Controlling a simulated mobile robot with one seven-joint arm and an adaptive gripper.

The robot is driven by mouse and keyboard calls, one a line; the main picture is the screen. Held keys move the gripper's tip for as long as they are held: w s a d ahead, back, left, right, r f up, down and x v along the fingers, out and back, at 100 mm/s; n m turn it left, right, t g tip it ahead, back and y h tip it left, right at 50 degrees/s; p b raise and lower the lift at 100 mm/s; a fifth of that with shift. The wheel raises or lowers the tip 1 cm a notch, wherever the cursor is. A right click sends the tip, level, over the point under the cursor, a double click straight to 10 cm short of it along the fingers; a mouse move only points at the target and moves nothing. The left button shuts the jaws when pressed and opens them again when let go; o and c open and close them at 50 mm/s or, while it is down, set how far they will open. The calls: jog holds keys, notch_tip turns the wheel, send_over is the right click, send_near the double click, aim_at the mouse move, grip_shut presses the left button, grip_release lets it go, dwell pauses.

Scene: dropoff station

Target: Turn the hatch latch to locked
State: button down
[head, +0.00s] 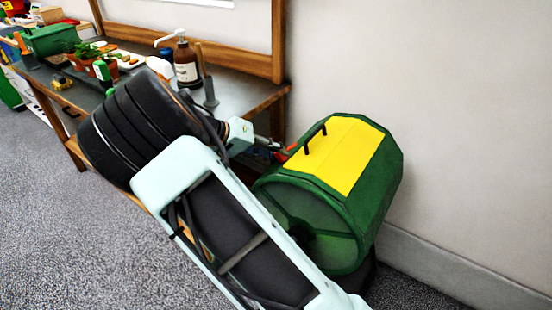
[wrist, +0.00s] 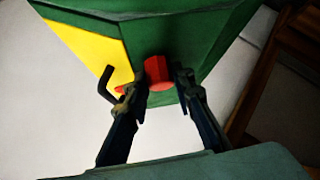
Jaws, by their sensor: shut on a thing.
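The green drum (head: 335,235) stands at the right, with a yellow hatch (head: 345,155) on its upper face. A black handle (head: 305,140) is fixed on the hatch, and it also shows in the wrist view (wrist: 105,84). The red latch (wrist: 158,71) is on the green wall beside the hatch edge, with a thin red tip pointing toward the yellow. My gripper (wrist: 162,84) is shut on the red latch, one finger on each side. In the head view my gripper (head: 272,150) is at the drum's left edge, and my arm hides much of it.
A wooden workbench (head: 245,98) stands against the wall behind my arm. A brown pump bottle (head: 186,65), potted plants (head: 104,70) and a green box (head: 52,40) are on it. Grey floor (head: 60,210) is clear at the left.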

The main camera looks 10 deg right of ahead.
jog(key=shift+w+a+f+m+g+h+b, duration=0.15)
jog(key=shift+m+g+h+b, duration=0.3)
jog(key=shift+m+h, duration=0.35)
jog(key=shift+s+d+f+m+g+h+b, duration=0.1)
jog(key=shift+m+g+h+b, duration=0.25)
jog(key=shift+m+h+b, duration=0.45)
jog(key=shift+m, duration=0.4)
jog(key=c, duration=1.7)
grip_release()
jog(key=shift+o, duration=0.2)
jog(key=shift+r, duration=0.1)
jog(key=w+v, duration=0.1)
jog(key=v, duration=1.1)
jog(key=shift+s, duration=0.4)
jog(key=shift+r, duration=0.15)
